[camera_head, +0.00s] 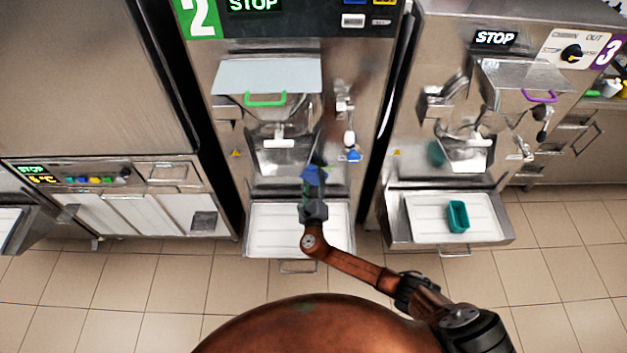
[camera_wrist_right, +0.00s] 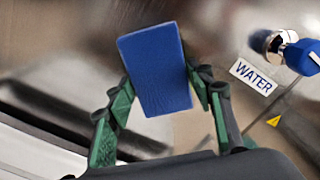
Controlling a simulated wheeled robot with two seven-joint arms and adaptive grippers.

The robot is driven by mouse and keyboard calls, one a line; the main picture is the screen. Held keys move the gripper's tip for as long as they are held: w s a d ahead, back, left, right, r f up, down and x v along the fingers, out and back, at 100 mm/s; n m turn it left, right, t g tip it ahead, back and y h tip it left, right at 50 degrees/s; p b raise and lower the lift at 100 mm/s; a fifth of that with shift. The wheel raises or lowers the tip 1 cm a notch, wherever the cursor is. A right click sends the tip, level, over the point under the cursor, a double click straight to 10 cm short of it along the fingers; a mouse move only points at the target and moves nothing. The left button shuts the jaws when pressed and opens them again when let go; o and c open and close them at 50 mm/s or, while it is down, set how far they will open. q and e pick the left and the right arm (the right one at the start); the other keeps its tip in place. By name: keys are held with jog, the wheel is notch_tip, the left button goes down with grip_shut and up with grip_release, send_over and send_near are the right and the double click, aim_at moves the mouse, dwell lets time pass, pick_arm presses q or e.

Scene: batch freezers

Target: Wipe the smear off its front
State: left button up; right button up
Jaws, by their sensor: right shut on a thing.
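My right gripper (camera_head: 316,188) is in front of the lower front of the freezer marked 2 (camera_head: 225,150), above its white tray. It is shut on a blue block (camera_head: 314,174), which looks like a sponge. In the right wrist view the blue block (camera_wrist_right: 158,70) sits between the green-padded fingers (camera_wrist_right: 163,112), facing the metal front. I cannot tell whether it touches the metal. A teal-green patch (camera_head: 436,153), which looks like a smear, is on the front of the freezer marked 3 (camera_head: 410,170), left of its spout. On freezer 2 I cannot tell a smear from reflections. My left gripper is out of view.
Freezer 2's white tray (camera_head: 270,235) sticks out below my gripper. Freezer 3's tray (camera_head: 420,228) holds a teal container (camera_head: 458,217). A blue-handled water tap (camera_head: 353,154) is right of my gripper. Tiled floor (camera_head: 560,290) is free in front.

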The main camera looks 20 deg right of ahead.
aim_at(341, 167)
jog(key=shift+b+x, duration=0.3)
jog(key=shift+x, duration=0.7)
dwell(0.3)
jog(key=shift+s+d+r+p, duration=0.1)
jog(key=shift+s+d+p, duration=0.25)
jog(key=shift+d, duration=0.45)
jog(key=shift+s+d+p, duration=0.2)
jog(key=shift+d+p, duration=0.15)
jog(key=shift+d, duration=0.4)
jog(key=shift+s+d+p, duration=0.25)
jog(key=shift+s+d, duration=0.05)
jog(key=shift+d, duration=0.9)
jog(key=shift+s+d+p, duration=0.3)
jog(key=shift+d, duration=0.9)
jog(key=shift+s+d+p, duration=0.25)
jog(key=shift+s+d, duration=0.05)
jog(key=shift+d, duration=0.9)
jog(key=shift+a, duration=0.1)
